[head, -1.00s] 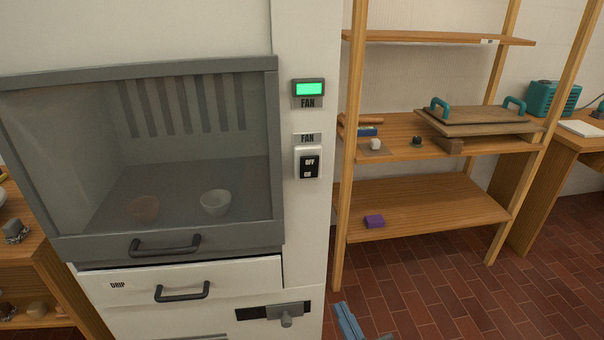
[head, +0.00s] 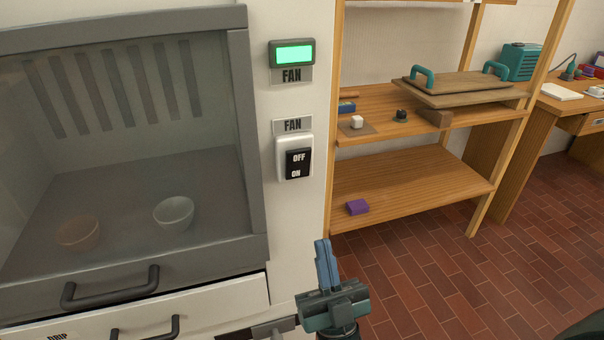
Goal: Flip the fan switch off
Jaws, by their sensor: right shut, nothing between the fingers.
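The fan switch (head: 297,163) is a black rocker in a white housing on the white front panel of the cabinet. It is marked OFF at the top and ON at the bottom. A FAN label (head: 292,125) sits just above it. Higher up, the fan indicator (head: 293,54) is lit green. My right gripper (head: 323,247) points upward below and slightly right of the switch, clearly apart from it. Its fingers are shut together with nothing between them. My left gripper is not in view.
A fume cabinet with a closed glass sash (head: 120,150) and two bowls inside stands at the left. Its sash handle (head: 110,290) sticks out. Wooden shelves (head: 420,185) with a purple block (head: 357,207) stand at the right. The space before the switch is clear.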

